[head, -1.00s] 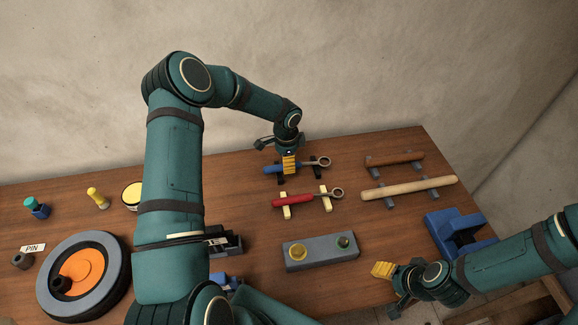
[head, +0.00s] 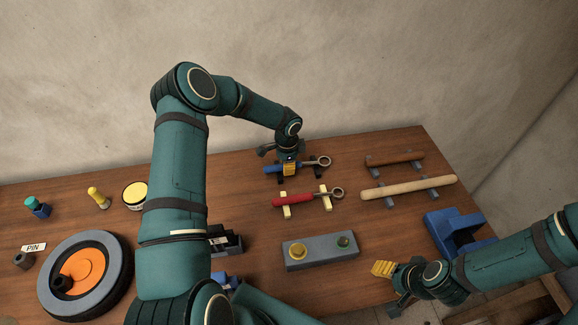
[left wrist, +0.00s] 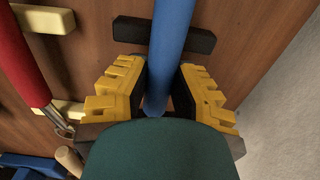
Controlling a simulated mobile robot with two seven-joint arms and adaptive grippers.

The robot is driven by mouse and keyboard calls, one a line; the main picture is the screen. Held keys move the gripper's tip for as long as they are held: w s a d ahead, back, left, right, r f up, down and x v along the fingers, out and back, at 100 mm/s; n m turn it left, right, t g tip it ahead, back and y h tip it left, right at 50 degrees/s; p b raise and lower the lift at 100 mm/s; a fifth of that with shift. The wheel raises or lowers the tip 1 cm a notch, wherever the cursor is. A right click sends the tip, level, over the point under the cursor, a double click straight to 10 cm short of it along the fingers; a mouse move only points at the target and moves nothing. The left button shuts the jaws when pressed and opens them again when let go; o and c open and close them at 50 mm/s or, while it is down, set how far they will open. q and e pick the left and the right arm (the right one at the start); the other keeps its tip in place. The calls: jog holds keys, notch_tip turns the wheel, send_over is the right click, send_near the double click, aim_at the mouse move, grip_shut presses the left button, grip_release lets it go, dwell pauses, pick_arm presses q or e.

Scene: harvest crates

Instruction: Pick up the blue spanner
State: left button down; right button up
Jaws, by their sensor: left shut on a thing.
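The blue spanner (head: 270,169) lies across dark rests (head: 281,180) at the back middle of the table, its metal ring end pointing right. My left gripper (head: 290,169) reaches down over it and is shut on its handle. In the left wrist view the yellow fingers (left wrist: 160,82) stand on both sides of the blue handle (left wrist: 172,35), with a black rest (left wrist: 133,30) just beyond. Lift off the rests cannot be made out. My right gripper (head: 384,270) is at the front right, away from the spanner; its jaw gap is unclear.
A red spanner (head: 292,201) lies on cream rests in front of the blue one. Two rods, brown (head: 394,159) and pale wooden (head: 410,188), lie to the right. A grey block (head: 320,254) and a blue holder (head: 455,232) stand nearer. The wall is close behind.

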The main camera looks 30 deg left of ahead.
pick_arm(q)
notch_tip(320, 180, up, 10)
jog(key=shift+f, duration=0.1)
pick_arm(e)
jog(key=shift+f, duration=0.25)
dwell(0.9)
